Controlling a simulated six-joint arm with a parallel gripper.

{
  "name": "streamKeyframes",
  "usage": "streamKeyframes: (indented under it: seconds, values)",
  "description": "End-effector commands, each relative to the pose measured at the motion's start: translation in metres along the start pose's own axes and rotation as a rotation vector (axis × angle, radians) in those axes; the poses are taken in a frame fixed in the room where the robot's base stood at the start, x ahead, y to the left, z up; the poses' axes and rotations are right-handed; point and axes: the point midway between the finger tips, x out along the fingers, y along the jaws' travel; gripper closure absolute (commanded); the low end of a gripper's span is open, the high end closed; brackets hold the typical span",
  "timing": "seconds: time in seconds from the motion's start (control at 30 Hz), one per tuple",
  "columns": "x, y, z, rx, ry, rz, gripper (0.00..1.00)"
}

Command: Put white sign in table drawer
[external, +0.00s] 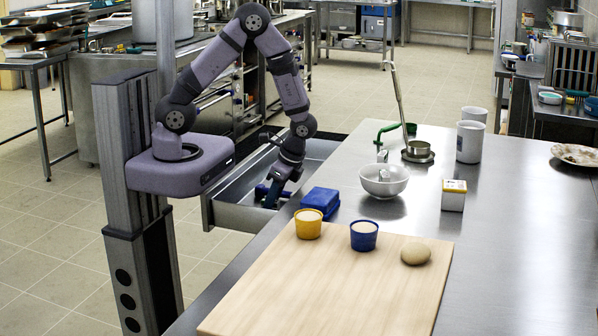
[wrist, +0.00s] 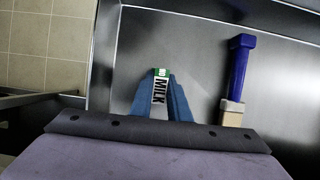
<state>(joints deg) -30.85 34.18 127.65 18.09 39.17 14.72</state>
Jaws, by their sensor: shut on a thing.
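The white sign (wrist: 160,95), with black MILK lettering and a green top, is between the blue fingers of my gripper (wrist: 164,84) in the wrist view. My gripper is shut on it. The table drawer (external: 246,218) is pulled open at the table's left side in the external view. My gripper (external: 271,196) reaches down into the drawer opening there, and the sign cannot be made out. In the wrist view the metal drawer floor (wrist: 205,50) lies below the sign; whether the sign touches it is unclear.
A blue-handled brush (wrist: 240,70) lies in the drawer, right of the sign. On the table near the drawer are a blue box (external: 320,201), a white bowl (external: 384,182) and a wooden board (external: 330,285) with two cups and dough.

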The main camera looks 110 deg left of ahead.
Motion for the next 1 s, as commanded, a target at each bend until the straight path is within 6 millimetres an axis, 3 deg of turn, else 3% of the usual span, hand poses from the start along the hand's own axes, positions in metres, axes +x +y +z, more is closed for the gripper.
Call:
streamKeyframes:
  seconds: [0.53, 0.57, 0.63, 1.0]
  values:
    - [0.0113, 0.0000, -0.0046, 0.000, 0.000, 0.000, 1.00]
    - [0.0113, 0.0000, -0.0047, 0.000, 0.000, 0.000, 0.82]
    - [0.0105, -0.0001, -0.0044, 0.000, 0.001, 0.000, 0.66]
    - [0.0078, -0.0001, -0.0033, 0.000, 0.001, 0.000, 0.66]
